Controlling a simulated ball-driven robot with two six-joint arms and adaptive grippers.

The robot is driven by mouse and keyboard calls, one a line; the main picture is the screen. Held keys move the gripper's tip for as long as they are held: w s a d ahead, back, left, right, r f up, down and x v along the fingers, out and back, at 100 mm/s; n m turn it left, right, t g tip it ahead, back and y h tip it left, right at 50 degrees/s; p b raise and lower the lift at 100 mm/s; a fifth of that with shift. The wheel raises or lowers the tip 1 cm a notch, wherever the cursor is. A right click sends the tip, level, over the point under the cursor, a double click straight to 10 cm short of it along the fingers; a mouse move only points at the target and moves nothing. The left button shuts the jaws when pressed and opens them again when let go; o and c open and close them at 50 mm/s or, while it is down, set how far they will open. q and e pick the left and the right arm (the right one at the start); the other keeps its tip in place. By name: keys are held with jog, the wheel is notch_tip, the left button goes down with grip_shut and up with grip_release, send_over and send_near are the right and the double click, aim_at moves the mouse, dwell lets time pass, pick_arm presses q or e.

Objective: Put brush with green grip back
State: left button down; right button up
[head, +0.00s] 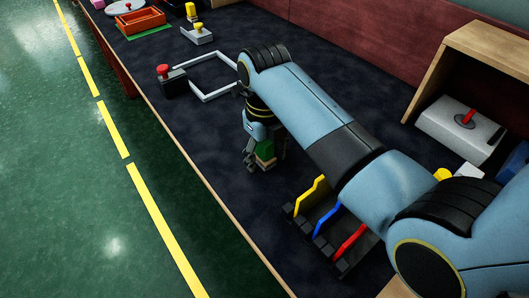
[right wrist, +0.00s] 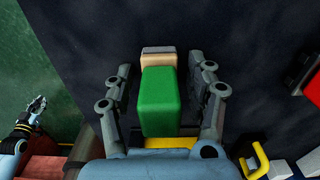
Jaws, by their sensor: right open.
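The brush has a green grip (right wrist: 160,105) and a tan and grey end, seen in the right wrist view. In the head view its green part (head: 265,150) shows small and partly hidden by my gripper. My right gripper (head: 263,161) is low over the dark table, its fingers apart. In the right wrist view the fingers (right wrist: 162,85) stand on either side of the brush, with gaps to it. My left gripper (right wrist: 36,108) shows small at the left of the right wrist view; its jaw state is unclear. It is not in the head view.
A dark rack with yellow, blue and red uprights (head: 327,222) stands near my right arm. A white frame (head: 217,96) and a black block with a red knob (head: 173,82) lie farther back. A wooden shelf (head: 450,60) is at right. Table left of the gripper is clear.

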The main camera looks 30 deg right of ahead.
notch_tip(320, 180, up, 12)
jog(key=shift+r+p, duration=0.1)
jog(key=shift+p, duration=0.7)
